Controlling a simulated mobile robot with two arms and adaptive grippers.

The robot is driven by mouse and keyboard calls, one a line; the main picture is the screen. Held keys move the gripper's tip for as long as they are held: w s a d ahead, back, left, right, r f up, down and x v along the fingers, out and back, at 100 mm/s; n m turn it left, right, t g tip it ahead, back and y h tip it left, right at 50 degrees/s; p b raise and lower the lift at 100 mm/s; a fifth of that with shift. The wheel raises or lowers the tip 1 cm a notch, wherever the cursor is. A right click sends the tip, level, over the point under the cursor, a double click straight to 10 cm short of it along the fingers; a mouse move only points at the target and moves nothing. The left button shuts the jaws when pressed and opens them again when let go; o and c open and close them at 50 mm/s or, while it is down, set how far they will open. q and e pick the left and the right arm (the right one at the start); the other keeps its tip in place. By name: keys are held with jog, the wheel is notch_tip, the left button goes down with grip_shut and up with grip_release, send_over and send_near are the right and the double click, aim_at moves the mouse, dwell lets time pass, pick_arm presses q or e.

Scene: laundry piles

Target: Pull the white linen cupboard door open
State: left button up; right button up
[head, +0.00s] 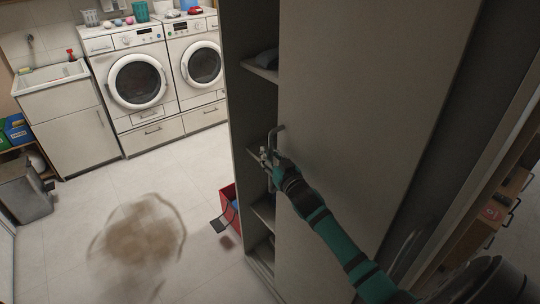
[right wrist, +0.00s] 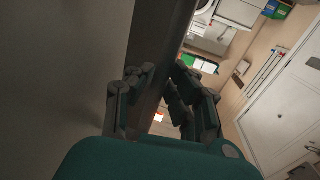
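The linen cupboard door (head: 370,110) is a tall pale panel and stands ajar. Shelves (head: 262,70) of the cupboard show past its left edge. Its bar handle (head: 277,132) is near that edge. My right gripper (head: 268,160) is at the door's left edge, just below the handle's top. In the right wrist view my right gripper (right wrist: 160,98) has its fingers apart, on either side of a panel edge (right wrist: 158,50). I cannot tell whether they touch it. The handle is not clear in that view. My left gripper is not in view.
A red bin (head: 228,208) stands on the floor left of the cupboard. Two front-loading machines (head: 137,80) and a sink cabinet (head: 72,128) line the back wall. A brown stain (head: 138,232) marks the otherwise open floor. Wooden drawers (head: 508,200) stand at the right.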

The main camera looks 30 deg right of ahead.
jog(key=o, duration=0.3)
jog(key=shift+o, duration=0.2)
jog(key=s+a, duration=0.1)
jog(key=s, duration=1.1)
jog(key=shift+a, duration=0.2)
